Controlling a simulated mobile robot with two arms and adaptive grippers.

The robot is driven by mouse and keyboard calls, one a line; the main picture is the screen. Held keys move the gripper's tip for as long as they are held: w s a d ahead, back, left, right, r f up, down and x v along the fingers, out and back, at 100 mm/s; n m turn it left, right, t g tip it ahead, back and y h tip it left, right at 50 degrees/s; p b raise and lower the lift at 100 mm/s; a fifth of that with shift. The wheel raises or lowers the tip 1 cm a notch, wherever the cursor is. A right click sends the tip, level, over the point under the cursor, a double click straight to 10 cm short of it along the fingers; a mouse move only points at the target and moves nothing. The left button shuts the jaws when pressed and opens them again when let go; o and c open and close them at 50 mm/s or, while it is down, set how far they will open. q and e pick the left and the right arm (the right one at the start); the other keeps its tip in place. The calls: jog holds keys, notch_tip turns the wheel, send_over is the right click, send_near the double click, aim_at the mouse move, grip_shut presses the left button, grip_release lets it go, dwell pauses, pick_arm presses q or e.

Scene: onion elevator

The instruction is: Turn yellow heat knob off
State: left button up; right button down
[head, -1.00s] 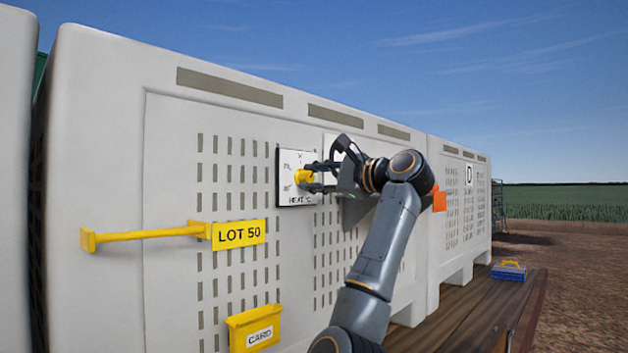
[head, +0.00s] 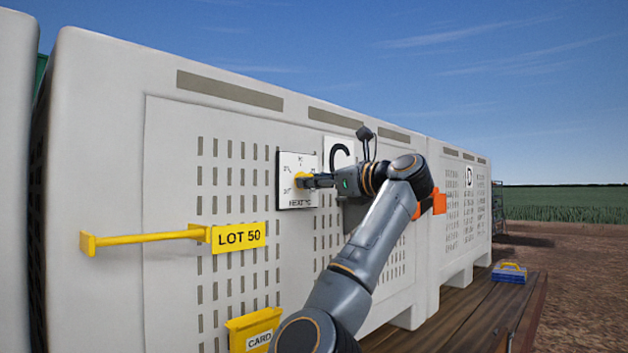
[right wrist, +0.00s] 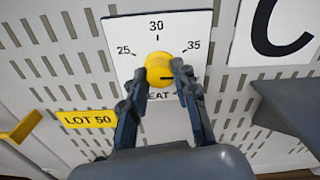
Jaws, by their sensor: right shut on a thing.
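The yellow heat knob (head: 300,181) sits on a white dial plate (head: 291,160) on the grey crate wall. In the right wrist view the knob (right wrist: 159,66) has a dark line on its lower part, reaching to the right. The dial plate (right wrist: 122,33) reads 25 at left, 30 at top and 35 at right; the lettering below is partly hidden by the fingers. My right gripper (head: 308,181) is shut on the knob, with a fingertip on each side of it in the right wrist view (right wrist: 163,70). My left gripper is not in view.
A yellow bar (head: 140,236) juts out beside the LOT 50 sign (head: 238,236). A yellow card holder (head: 254,330) is lower on the wall. A "C" sign (right wrist: 278,30) is right of the dial. A blue and yellow box (head: 509,273) sits on the wooden deck (head: 470,310).

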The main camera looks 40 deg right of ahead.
jog(key=m+p, duration=0.1)
jog(key=m, duration=0.4)
jog(key=shift+w+f+m, duration=0.1)
jog(key=shift+f+m, duration=0.05)
jog(key=shift+m, duration=0.15)
jog(key=shift+f, duration=0.1)
dwell(0.3)
jog(key=c, duration=1)
grip_release()
jog(key=s, duration=1.2)
jog(key=shift+d, duration=0.4)
